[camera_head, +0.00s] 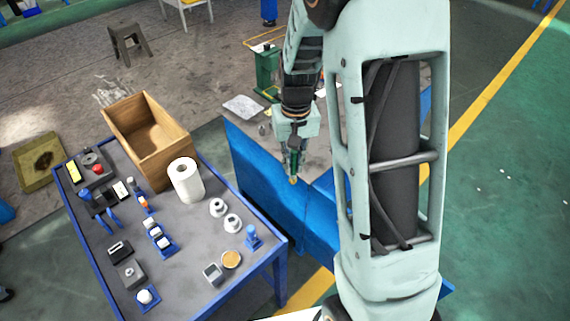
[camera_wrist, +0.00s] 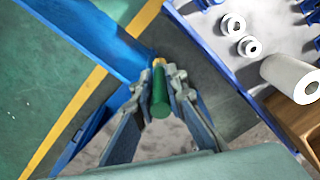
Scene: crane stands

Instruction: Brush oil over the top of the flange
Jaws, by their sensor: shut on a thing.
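My gripper (camera_head: 293,160) is shut on a brush with a green handle and a tan tip (camera_head: 293,180). In the wrist view the brush (camera_wrist: 160,100) lies between the two fingers (camera_wrist: 161,82), its tip pointing away from me. A large blue steel piece (camera_head: 262,168), likely the one bearing the flange, stands beyond the table's right edge. In the head view the brush tip overlaps this blue piece; I cannot tell whether it touches. The blue piece also shows at the upper left of the wrist view (camera_wrist: 95,35). My arm hides part of it.
A blue-framed table (camera_head: 190,275) at the left holds a wooden box (camera_head: 150,138), a paper roll (camera_head: 186,180), white rings (camera_head: 218,207), a round dish with tan contents (camera_head: 231,259) and small tools. A green stand (camera_head: 267,75) is behind my gripper. Green floor at the right is open.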

